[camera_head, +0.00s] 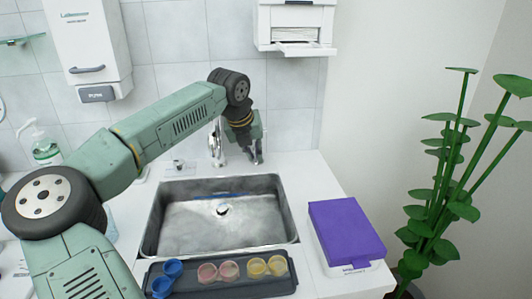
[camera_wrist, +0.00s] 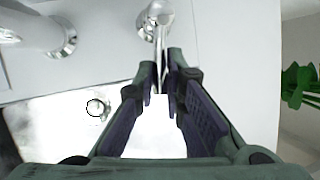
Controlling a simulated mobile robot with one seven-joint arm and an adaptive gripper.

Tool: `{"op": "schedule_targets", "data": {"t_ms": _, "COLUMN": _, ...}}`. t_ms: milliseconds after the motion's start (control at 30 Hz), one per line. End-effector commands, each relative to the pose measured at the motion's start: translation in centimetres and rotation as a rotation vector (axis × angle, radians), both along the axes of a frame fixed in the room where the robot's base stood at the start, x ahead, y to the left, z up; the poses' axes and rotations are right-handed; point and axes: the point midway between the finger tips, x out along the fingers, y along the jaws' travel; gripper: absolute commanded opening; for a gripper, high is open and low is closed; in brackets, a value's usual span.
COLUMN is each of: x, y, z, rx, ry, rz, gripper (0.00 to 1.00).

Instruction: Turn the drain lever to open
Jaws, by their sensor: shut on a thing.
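The drain lever (camera_wrist: 158,18) is a chrome fitting at the top middle of the wrist view, with a thin handle reaching down between my fingers. My gripper (camera_wrist: 165,75) is shut on that handle, near the fingertips. In the head view my gripper (camera_head: 256,158) points down at the counter behind the sink's right back corner; the lever is mostly hidden by it there. The steel sink (camera_head: 151,217) is empty, with a round drain (camera_head: 222,210) in its floor; the drain also shows in the wrist view (camera_wrist: 97,107).
The chrome faucet (camera_head: 216,145) stands just left of my gripper. A dark tray (camera_head: 222,287) with several small coloured cups lies before the sink. A purple-lidded box (camera_head: 346,232) sits at the right. A paper dispenser (camera_head: 296,25) hangs above; a plant (camera_head: 450,180) stands far right.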

Motion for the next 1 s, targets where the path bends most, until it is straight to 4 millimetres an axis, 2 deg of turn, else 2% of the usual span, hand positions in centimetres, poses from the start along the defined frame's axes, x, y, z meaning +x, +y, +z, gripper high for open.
{"op": "schedule_targets", "data": {"t_ms": 367, "x": -0.08, "y": 0.08, "z": -0.09, "rx": 0.001, "ry": 0.003, "rz": -0.004, "gripper": 0.0}}
{"op": "schedule_targets", "data": {"t_ms": 400, "x": -0.08, "y": 0.08, "z": -0.09, "rx": 0.001, "ry": 0.003, "rz": -0.004, "gripper": 0.12}}
{"op": "schedule_targets", "data": {"t_ms": 667, "x": -0.02, "y": 0.12, "z": -0.05, "rx": 0.0, "ry": 0.002, "rz": -0.003, "gripper": 0.29}}
{"op": "schedule_targets", "data": {"t_ms": 1000, "x": -0.04, "y": 0.18, "z": 0.13, "rx": 0.001, "ry": 0.0, "rz": -0.002, "gripper": 0.3}}
